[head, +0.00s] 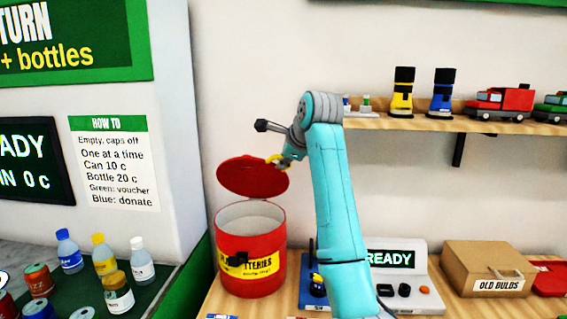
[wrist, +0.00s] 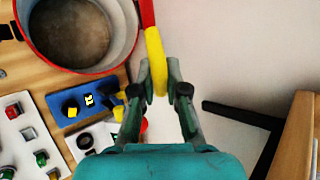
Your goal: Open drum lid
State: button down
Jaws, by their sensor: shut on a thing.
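The red battery drum (head: 232,278) stands on the wooden counter with a yellow label on its front. Its top is open and its pale inside shows; in the wrist view its red rim and grey inside (wrist: 75,30) are at the upper left. The red lid (head: 245,178) is raised and tilted steeply above the drum's back. It shows edge-on in the wrist view (wrist: 147,12). My gripper (head: 285,160) is at the lid's upper right, shut on the lid's yellow handle (wrist: 155,55). The handle lies between both fingers. The lid's hinge is not clearly visible.
A grey device with a READY screen (head: 390,258) and a cardboard OLD BULBS box (head: 485,268) stand right of the drum. A blue tray (wrist: 85,105) with small items is beside the drum. A shelf (head: 450,125) with toys is above. Bottles and cans stand at left.

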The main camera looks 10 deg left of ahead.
jog(key=shift+f, duration=0.15)
jog(key=c, duration=1.2)
grip_release()
jog(key=shift+w+d, duration=0.1)
jog(key=v, duration=1.2)
